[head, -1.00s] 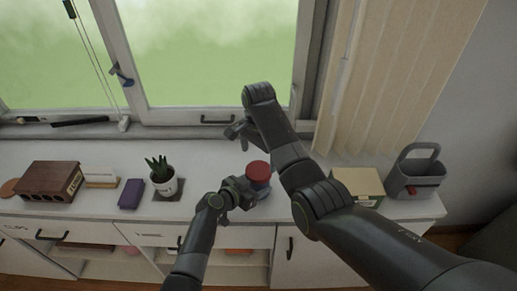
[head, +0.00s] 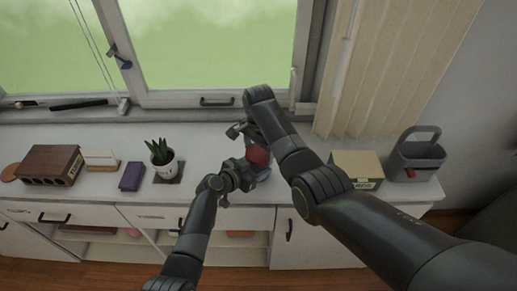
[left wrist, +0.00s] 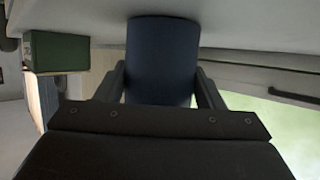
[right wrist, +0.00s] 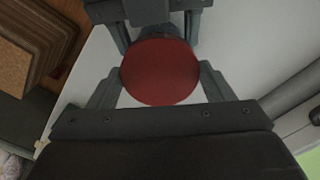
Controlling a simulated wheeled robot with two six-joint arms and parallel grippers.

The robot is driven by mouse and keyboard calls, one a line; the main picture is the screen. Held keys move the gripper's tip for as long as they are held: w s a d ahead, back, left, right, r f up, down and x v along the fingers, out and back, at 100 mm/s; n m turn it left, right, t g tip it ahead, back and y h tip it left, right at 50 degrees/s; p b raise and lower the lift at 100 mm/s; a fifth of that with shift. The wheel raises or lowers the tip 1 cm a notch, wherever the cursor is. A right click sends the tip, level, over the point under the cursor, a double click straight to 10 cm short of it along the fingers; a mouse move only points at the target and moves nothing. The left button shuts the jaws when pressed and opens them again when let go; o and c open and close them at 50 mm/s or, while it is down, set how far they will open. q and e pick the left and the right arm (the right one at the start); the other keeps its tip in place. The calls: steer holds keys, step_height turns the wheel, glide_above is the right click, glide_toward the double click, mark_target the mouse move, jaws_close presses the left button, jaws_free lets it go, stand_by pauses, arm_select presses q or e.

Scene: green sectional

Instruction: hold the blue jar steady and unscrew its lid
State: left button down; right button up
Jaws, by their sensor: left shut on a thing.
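The blue jar (head: 262,173) stands on the white counter, mostly hidden by my grippers in the head view. Its dark blue body fills the middle of the left wrist view (left wrist: 162,60). Its round red lid (head: 258,156) is on top and shows from above in the right wrist view (right wrist: 160,72). My left gripper (head: 246,174) is shut on the jar's body, a finger on each side. My right gripper (right wrist: 160,75) is open over the jar, its fingers on either side of the lid; I see no clear grip on it.
A potted plant (head: 163,160), a purple box (head: 132,176) and a brown box (head: 50,165) stand to the left on the counter (head: 210,150). A yellowish box (head: 357,168) and a grey caddy (head: 414,158) stand to the right. The window is behind.

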steer(key=c, duration=0.3)
steer(key=n, duration=0.5)
steer(key=shift+c, duration=0.2)
steer(key=n, duration=0.8)
steer(key=shift+r+n, duration=0.1)
steer(key=shift+n, duration=0.2)
steer(key=o, duration=1.1)
steer(key=shift+c, duration=0.2)
steer(key=shift+a, duration=0.1)
steer(key=shift+s+a, duration=0.1)
steer(key=shift+a, duration=0.05)
